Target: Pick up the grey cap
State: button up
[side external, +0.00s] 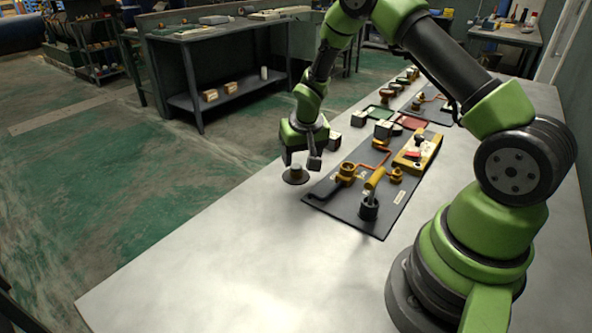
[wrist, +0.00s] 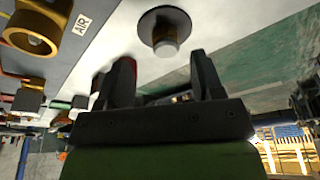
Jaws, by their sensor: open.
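The grey cap (side external: 296,170) sits upright on a dark round base near the table's left edge, left of the black board (side external: 345,208). In the wrist view the cap (wrist: 165,47) shows a pale grey end and a brownish side against the dark disc (wrist: 150,20). My gripper (side external: 301,159) points down just above the cap, with its jaws apart and nothing between them. In the wrist view its two fingers (wrist: 163,75) frame the cap, which lies beyond their tips. I cannot tell the exact gap between fingers and cap.
Small blocks and trays (side external: 408,122) stand farther back. The table's front left is clear.

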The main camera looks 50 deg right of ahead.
aim_at(296, 166)
jog(key=x, duration=0.4)
jog(key=shift+w+f, duration=0.35)
jog(key=shift+w, duration=0.1)
jog(key=c, duration=1)
